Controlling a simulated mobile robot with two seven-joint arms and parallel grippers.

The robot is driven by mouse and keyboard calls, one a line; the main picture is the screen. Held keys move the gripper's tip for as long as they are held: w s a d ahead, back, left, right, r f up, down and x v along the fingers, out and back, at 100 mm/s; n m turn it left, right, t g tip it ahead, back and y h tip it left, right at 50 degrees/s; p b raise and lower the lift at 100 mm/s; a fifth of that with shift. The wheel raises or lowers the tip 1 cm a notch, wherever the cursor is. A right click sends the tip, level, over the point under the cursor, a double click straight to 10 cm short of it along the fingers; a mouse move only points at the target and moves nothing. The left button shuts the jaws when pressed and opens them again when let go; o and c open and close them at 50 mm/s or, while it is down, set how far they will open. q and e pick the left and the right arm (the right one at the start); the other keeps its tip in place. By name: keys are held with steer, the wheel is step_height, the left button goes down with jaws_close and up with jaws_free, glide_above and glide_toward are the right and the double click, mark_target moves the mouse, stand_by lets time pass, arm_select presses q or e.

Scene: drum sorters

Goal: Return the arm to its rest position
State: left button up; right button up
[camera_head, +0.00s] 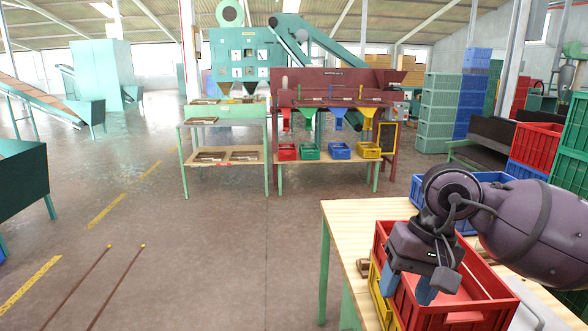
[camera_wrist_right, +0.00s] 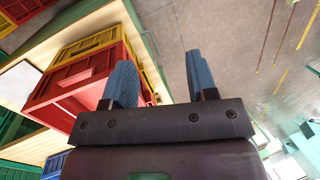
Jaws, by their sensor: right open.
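My right gripper (camera_head: 408,284) has two blue fingers, held apart with nothing between them. In the head view it hangs over the red crate (camera_head: 475,318) on the wooden table (camera_head: 345,222) at the lower right. In the right wrist view the open fingers of the right gripper (camera_wrist_right: 158,75) show with the red crate (camera_wrist_right: 75,82) to their left. My right arm comes in from the right edge. My left gripper is in neither view.
A yellow crate (camera_head: 377,292) stands beside the red one, and a blue crate (camera_head: 480,178) is behind. Stacked crates (camera_head: 540,145) rise at the right. A sorting machine (camera_head: 330,92) with several coloured bins stands farther back. The floor (camera_head: 230,255) left of the table is mostly clear.

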steer(key=s+a+f+m+g+y, duration=0.2)
steer(key=s+a+m+y, duration=0.15)
steer(key=a+y, duration=0.35)
steer(key=s+a+r+m+t+y, duration=0.2)
steer(key=a+r+m+t+y, duration=0.35)
steer(key=m+y, duration=0.65)
steer(key=w+d+f+m+t+h, duration=0.25)
steer(key=d+m+t+h, duration=0.55)
steer(key=m, duration=1)
steer(key=w+d+f+m+t+h, duration=0.2)
steer(key=d+f+m+t+h, duration=0.5)
steer(key=m, duration=1)
steer(key=s+d+f+m+g+h, duration=0.4)
steer(key=s+f+m+h, duration=0.15)
steer(key=f+m, duration=0.25)
steer(key=s+d+f+m+g+h, duration=0.4)
steer(key=s+f+m, duration=0.3)
steer(key=m, duration=0.1)
steer(key=s+f+m+g+y, duration=0.2)
steer(key=s+f+m+g, duration=0.4)
steer(key=s, duration=0.6)
steer(key=w+f+n+t, duration=0.2)
steer(key=w+f+t, duration=0.5)
steer(key=f, duration=0.2)
steer(key=shift+w+a+f, duration=0.15)
steer(key=shift+w+f, duration=0.05)
steer(key=shift+w, duration=0.1)
